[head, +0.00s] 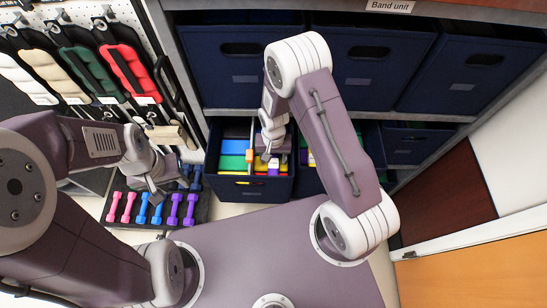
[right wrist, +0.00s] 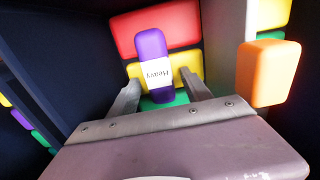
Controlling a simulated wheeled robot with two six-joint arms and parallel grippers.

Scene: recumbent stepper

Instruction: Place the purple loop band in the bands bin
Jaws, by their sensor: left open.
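The purple loop band (right wrist: 150,55) has a white "Heavy" label and stands out over red and yellow bands in the right wrist view. A small purple piece also shows in the head view (head: 274,165). My right gripper (right wrist: 160,79) is open, its fingers on either side of the purple band, with a visible gap at the right finger. In the head view the right gripper (head: 268,150) reaches down into a pulled-out navy bin (head: 251,191) of colored bands. My left gripper (head: 154,193) is open and empty above the dumbbells.
An orange block-shaped band (right wrist: 268,73) sits by a pale divider (right wrist: 232,50) right of the gripper. Closed navy bins (head: 362,65) fill the shelf above. Pink, blue and purple dumbbells (head: 173,209) lie at left. Cuff weights (head: 80,72) hang on the pegboard.

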